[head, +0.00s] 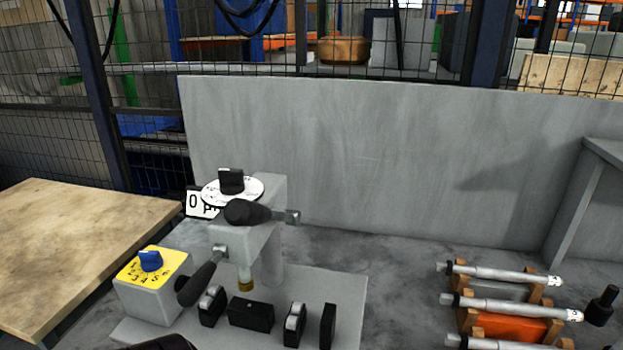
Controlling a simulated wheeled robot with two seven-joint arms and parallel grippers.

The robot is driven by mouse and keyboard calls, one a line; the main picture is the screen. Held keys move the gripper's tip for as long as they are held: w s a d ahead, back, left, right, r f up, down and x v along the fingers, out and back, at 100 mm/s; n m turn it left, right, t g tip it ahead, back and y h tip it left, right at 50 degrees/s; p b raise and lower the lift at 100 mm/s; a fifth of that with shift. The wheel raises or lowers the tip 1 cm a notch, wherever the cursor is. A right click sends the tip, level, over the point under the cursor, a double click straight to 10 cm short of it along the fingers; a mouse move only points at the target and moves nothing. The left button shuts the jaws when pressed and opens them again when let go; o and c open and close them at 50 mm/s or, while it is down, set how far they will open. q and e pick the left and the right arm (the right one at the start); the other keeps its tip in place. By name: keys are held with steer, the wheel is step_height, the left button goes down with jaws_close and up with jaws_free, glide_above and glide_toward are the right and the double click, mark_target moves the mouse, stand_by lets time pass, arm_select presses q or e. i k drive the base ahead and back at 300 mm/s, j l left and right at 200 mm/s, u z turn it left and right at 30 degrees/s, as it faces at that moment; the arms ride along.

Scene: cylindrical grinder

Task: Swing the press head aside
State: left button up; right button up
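The press head (245,238) is a grey block on a round grey column (272,262), standing over a grey base plate (345,290). A white dial (212,192) with a black knob (231,180) sits on its top. A lever with a black grip (247,212) points left across its upper part, and a second black-grip lever (200,280) slopes down to the left. A brass tip (246,284) hangs under the head, above a black block (250,314). Neither gripper shows clearly. A dark rounded shape cut off at the bottom edge cannot be identified.
A grey box with a yellow dial face and blue knob (150,261) stands left of the head. Several small black blocks stand on the plate. Shafts on wooden rests (505,305) lie at right. A wooden table (75,235) is at left; a grey panel (380,155) stands behind.

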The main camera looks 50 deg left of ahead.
mark_target(240, 247)
steer(key=u, duration=2)
